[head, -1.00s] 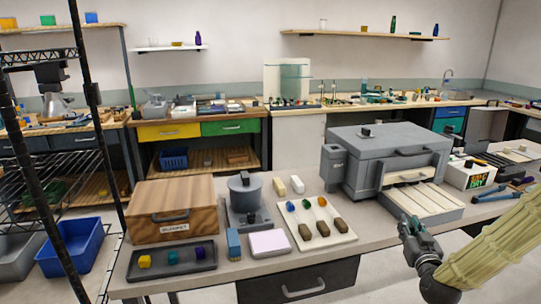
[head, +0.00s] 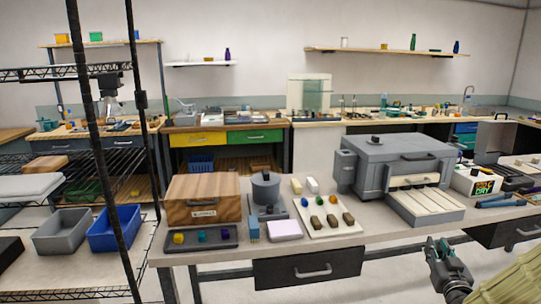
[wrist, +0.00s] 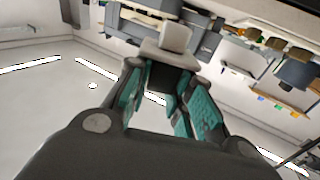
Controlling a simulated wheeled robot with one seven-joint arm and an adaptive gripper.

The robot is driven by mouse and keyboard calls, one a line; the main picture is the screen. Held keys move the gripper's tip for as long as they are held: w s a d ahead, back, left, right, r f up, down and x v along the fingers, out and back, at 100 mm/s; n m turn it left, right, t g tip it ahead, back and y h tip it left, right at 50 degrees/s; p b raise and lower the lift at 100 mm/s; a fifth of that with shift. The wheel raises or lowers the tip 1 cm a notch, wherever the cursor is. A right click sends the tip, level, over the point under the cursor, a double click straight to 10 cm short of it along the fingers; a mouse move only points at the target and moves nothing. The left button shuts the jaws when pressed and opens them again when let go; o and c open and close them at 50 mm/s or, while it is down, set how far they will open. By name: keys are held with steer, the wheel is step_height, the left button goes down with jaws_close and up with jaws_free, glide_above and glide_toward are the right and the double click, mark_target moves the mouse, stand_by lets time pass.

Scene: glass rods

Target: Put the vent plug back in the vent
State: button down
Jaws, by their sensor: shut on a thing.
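A pale grey stepped block (wrist: 170,48), which looks like the vent plug, sits between my gripper's fingertips in the wrist view. My gripper (wrist: 163,82) is shut on it with its teal pads. In the head view my gripper (head: 440,250) is at the lower right, in front of the bench and apart from it; the plug is too small to make out there. The grey kiln (head: 402,152) stands on the bench, up and left of my gripper. A small dark fitting (head: 376,140) is on its top; I cannot tell if this is the vent.
The bench (head: 210,255) also holds a wooden box (head: 203,197), a grey pot-like device (head: 266,187), a white tray of colored pieces (head: 345,230) and a sign box (head: 474,182). A wire rack's black posts (head: 97,150) stand at the left. Floor shows before the bench.

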steer(key=a+f+n+y+p, duration=0.15)
steer(key=a+f, duration=0.35)
steer(key=a, duration=0.6)
steer(key=a+f+n+y+b, duration=0.15)
steer(key=a+f, duration=0.35)
steer(key=a, duration=0.7)
steer(key=a+f+n+y+p, duration=0.1)
steer(key=a+f+y+p, duration=0.3)
steer(key=a, duration=0.7)
steer(key=s+f+h+b, duration=0.1)
steer(key=s+f+b, duration=0.1)
steer(key=s+f, duration=0.3)
step_height(320, 180, down, 4)
steer(key=shift+s+a+r+t, duration=0.2)
steer(key=shift+s+t, duration=0.1)
steer(key=shift+t, duration=0.1)
steer(key=shift+d, duration=0.15)
